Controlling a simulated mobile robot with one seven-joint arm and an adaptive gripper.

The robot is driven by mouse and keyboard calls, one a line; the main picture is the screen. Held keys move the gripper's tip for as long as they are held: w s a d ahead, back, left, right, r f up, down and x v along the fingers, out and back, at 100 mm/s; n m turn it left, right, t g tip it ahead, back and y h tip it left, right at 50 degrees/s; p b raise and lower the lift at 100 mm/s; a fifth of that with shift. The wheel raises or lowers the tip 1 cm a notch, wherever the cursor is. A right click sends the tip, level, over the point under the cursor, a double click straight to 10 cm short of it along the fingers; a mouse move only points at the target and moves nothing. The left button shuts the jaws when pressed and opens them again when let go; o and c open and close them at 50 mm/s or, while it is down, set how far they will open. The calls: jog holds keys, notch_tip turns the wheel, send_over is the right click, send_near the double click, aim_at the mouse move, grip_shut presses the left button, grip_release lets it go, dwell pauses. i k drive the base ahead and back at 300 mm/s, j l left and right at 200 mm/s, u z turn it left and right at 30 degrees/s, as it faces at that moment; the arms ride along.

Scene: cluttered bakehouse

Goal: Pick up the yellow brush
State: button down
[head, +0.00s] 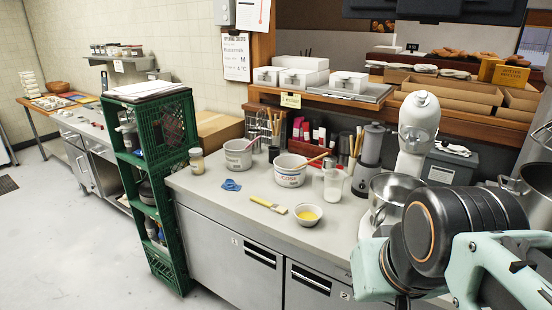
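The yellow brush (268,204) lies flat on the grey steel counter (222,207), near its front edge. Its yellow handle points to the upper left and its pale bristle end to the lower right, close to a small white bowl (307,214) with yellow contents. The brush is unobstructed from above. My arm fills the lower right of the head view, with mint and black parts. I make out no fingertips of my gripper. The arm is well to the right of the brush and not touching it.
A blue object (231,185) lies left of the brush. Behind stand two white tubs (290,171) (238,155), a clear jug (333,186) and a lidded jar (197,161). A mixer (418,125) stands right. A green crate stack (163,200) borders the counter's left end.

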aim_at(275, 208)
jog(key=z, duration=2.1)
jog(key=u, duration=2.4)
jog(key=i, duration=0.35)
